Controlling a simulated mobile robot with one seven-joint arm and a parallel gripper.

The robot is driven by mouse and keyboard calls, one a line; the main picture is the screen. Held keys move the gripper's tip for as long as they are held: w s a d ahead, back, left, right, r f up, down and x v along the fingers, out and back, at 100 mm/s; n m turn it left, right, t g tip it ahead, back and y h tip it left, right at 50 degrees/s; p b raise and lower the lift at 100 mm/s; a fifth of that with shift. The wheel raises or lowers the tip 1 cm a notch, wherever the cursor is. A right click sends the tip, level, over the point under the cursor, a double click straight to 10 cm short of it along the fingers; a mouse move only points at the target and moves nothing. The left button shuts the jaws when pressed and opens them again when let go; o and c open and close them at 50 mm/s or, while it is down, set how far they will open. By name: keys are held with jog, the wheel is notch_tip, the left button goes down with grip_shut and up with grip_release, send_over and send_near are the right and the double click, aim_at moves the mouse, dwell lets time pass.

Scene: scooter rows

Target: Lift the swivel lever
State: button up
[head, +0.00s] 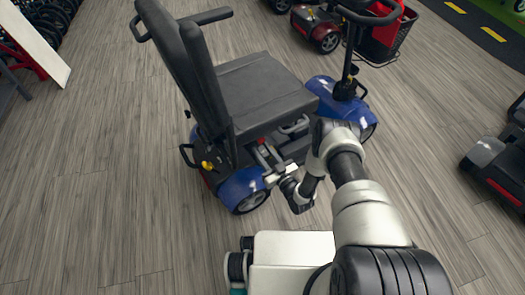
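A blue mobility scooter (243,187) with a black seat (258,92) stands just ahead of my base. My arm reaches to its near side, below the seat. My gripper (265,154) is close under the seat's near edge. A small grey bar (296,126) shows under the seat, to the right of my gripper; I cannot tell whether it is the swivel lever. The view is too small and partly blocked by my arm to show whether the fingers touch anything or are open or shut.
A red scooter with a basket (383,40) stands at the back. A dark scooter (502,157) stands at the right edge. Wheels (48,17) and a white panel (32,40) are at the upper left. The wooden floor (90,190) at left is clear.

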aim_at(263, 151)
grip_shut()
jog(key=r+g+p, duration=0.1)
jog(key=r+p, duration=0.1)
jog(key=p, duration=0.1)
jog(key=shift+w+h, duration=0.15)
jog(key=shift+h, duration=0.25)
jog(key=r+g+h+p, duration=0.1)
jog(key=g+p, duration=0.1)
jog(key=p, duration=0.2)
jog(key=shift+r, duration=0.15)
jog(key=shift+f+g+h, duration=0.2)
jog(key=shift+g+h, duration=0.1)
jog(key=shift+s, duration=0.2)
jog(key=o, duration=0.5)
grip_release()
jog(key=shift+d+r, duration=0.1)
